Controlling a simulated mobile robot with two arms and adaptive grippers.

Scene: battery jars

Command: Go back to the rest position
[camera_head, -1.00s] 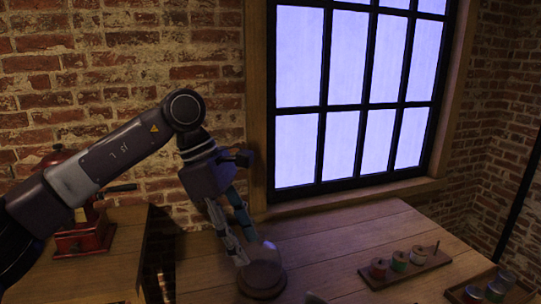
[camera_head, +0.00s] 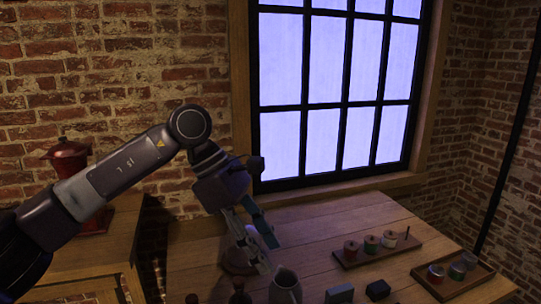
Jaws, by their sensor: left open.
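My left arm comes in from the left. My left gripper (camera_head: 269,256) is open, with its fingers pointing down over the wooden table (camera_head: 315,228). Nothing shows between the fingers. A round wooden piece (camera_head: 234,264) stands behind and left of the fingers, partly hidden by them. A grey jug-like vessel (camera_head: 286,289) stands just below the fingertips in the picture, cut by the bottom edge. I cannot tell whether the fingers touch either one. My right gripper is not in view.
A wooden rack (camera_head: 391,254) with several spools stands at right. A tray (camera_head: 436,292) with small jars is at far right. Dark blocks (camera_head: 340,294) (camera_head: 378,290) lie near the bottom edge. A red grinder (camera_head: 69,160) stands behind my arm. The table's back middle is clear.

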